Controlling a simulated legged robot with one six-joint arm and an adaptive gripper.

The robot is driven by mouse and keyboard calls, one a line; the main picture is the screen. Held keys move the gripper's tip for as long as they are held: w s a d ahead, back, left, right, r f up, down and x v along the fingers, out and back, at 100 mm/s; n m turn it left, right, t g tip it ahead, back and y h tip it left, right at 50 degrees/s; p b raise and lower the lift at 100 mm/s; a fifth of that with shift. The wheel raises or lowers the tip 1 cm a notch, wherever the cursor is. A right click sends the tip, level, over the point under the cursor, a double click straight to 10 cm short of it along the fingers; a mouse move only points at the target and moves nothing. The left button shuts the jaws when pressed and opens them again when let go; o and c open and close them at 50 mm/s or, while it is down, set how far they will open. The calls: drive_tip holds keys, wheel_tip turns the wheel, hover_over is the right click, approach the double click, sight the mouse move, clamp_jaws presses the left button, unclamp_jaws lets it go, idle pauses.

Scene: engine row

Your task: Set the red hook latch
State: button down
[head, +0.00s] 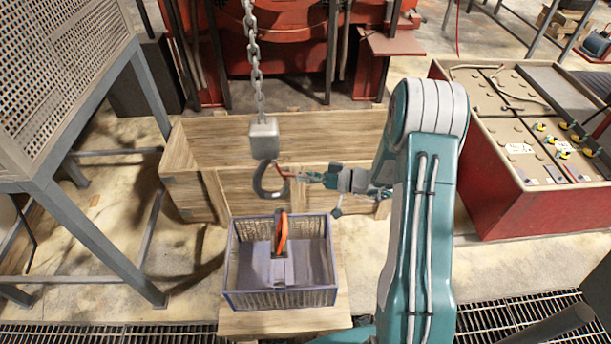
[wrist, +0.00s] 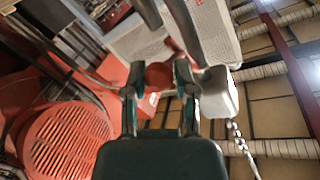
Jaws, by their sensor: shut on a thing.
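A grey hook (head: 266,186) hangs below a grey block (head: 264,138) on a chain. The red latch (head: 284,170) is at the hook's right side, by the hook's opening. My gripper (head: 304,176) reaches in from the right, level with the hook. In the wrist view, my gripper (wrist: 159,76) is shut on the latch's round red end (wrist: 157,77), with one finger on each side. The block (wrist: 220,92) is just right of the fingers there. I cannot tell whether the latch tip touches the hook.
A blue-grey mesh crate (head: 233,268) holding an orange-handled thing (head: 282,232) stands on a wooden stand (head: 290,322) below the hook. A long wooden crate (head: 210,150) is behind. A metal frame (head: 75,225) is left; a red cabinet (head: 520,207) is right.

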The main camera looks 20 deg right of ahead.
drive_tip(key=shift+c, duration=2)
unclamp_jaws()
drive_tip(key=shift+a+f, duration=0.1)
drive_tip(key=shift+f, duration=0.25)
drive_tip(key=shift+a+r, duration=0.1)
drive_tip(key=f+v, duration=0.1)
drive_tip(key=v, duration=1.1)
drive_tip(key=shift+r, duration=0.5)
drive_tip(key=shift+w, duration=0.15)
